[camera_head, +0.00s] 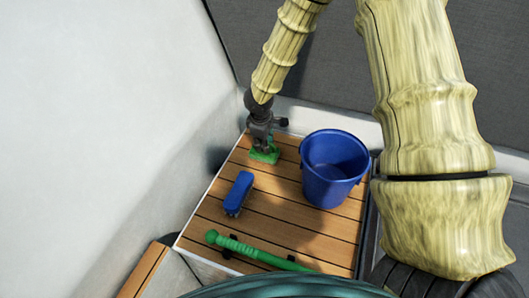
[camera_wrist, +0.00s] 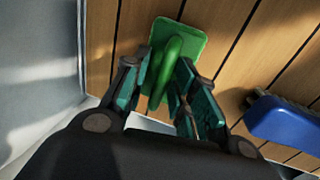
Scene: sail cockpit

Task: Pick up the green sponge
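The green sponge (camera_head: 265,154) lies at the far left part of the slatted wooden deck. In the wrist view it is a flat green block (camera_wrist: 188,38) with a raised green loop handle (camera_wrist: 172,62). My gripper (camera_head: 264,146) points down right over it. In the wrist view my gripper's fingertips (camera_wrist: 165,68) stand on either side of the handle, close to it. I cannot tell whether both fingers press on the handle. The sponge appears to rest on the deck. My gripper hides part of it in the head view.
A blue bucket (camera_head: 329,184) stands to the right of the sponge. A blue brush (camera_head: 239,193) lies nearer; it also shows in the wrist view (camera_wrist: 284,128). A green rod-like handle (camera_head: 250,251) lies along the near edge. A white wall (camera_head: 110,130) bounds the left.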

